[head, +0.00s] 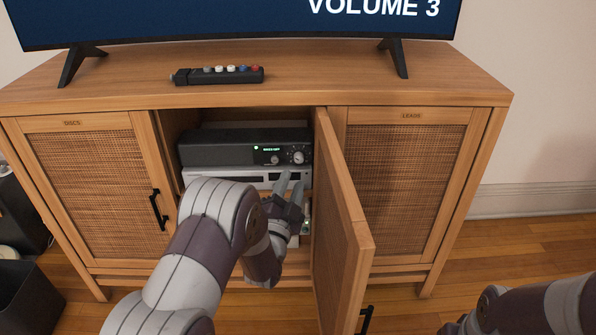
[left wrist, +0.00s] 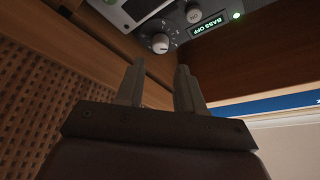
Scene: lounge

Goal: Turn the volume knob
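The black audio unit (head: 225,151) sits on the upper shelf of the open middle compartment. Its front has a lit green display and two knobs. The larger knob (head: 298,157) has tick marks around it; it also shows in the left wrist view (left wrist: 160,43), beyond the fingertips. The smaller knob (head: 275,160) is beside it, near the display reading BASS OFF. The left gripper (head: 289,182) is open and empty, just below the knobs and apart from them; its two fingers also show in the left wrist view (left wrist: 158,68). The right gripper cannot be made out clearly at the lower right edge.
The open cabinet door (head: 342,225) juts out close to the right of my left gripper. A silver unit (head: 235,175) lies under the black one. A remote (head: 218,75) lies on the cabinet top (head: 320,88). The television (head: 240,22) above reads VOLUME 3.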

